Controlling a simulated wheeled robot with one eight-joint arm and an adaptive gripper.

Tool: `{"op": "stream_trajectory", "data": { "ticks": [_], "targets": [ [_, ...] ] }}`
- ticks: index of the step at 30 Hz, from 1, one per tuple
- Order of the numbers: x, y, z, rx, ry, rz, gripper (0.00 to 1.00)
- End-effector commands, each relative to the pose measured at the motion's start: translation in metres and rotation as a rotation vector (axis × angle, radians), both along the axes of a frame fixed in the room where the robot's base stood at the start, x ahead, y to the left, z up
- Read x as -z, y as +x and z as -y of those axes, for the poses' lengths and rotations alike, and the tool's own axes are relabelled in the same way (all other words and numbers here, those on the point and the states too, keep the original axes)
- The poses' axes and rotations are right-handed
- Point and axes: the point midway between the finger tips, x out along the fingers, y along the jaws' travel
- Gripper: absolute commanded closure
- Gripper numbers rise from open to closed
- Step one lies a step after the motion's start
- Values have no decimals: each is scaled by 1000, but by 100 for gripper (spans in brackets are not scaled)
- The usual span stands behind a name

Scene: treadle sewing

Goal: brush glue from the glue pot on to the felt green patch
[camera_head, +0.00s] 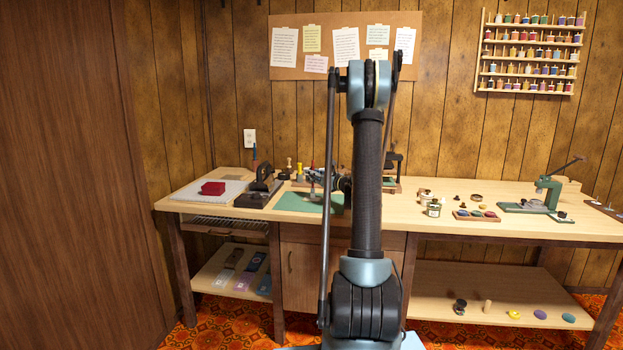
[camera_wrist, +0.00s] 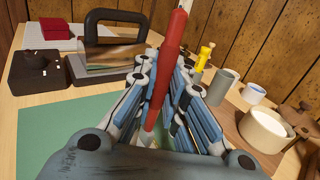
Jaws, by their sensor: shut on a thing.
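In the wrist view my gripper (camera_wrist: 165,125) is shut on a long red-handled tool (camera_wrist: 172,45), which looks like the brush. It stands nearly upright between the fingers; its lower end is hidden by them. A flat green sheet (camera_wrist: 60,125) lies on the bench below and left of my gripper; it also shows in the head view (camera_head: 297,202). I cannot tell whether this is the felt patch or a mat. A cream pot (camera_wrist: 262,132) stands right of my gripper, apart from it, and may be the glue pot. Its contents are not clear.
A dark-handled metal block (camera_wrist: 110,60) and a black box (camera_wrist: 38,72) stand behind the green sheet. A grey cylinder (camera_wrist: 222,87), a white cup (camera_wrist: 253,94) and a yellow peg (camera_wrist: 204,56) stand at the right. A green press (camera_head: 540,195) stands far right on the bench.

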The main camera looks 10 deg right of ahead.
Motion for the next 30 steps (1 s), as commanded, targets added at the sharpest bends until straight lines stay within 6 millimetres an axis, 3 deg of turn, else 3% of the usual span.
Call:
{"op": "stream_trajectory", "data": {
  "ticks": [18,30],
  "targets": [
    [5,0,0,0,0,0,100],
    [4,7,-16,-1,0,0,100]
  ]
}}
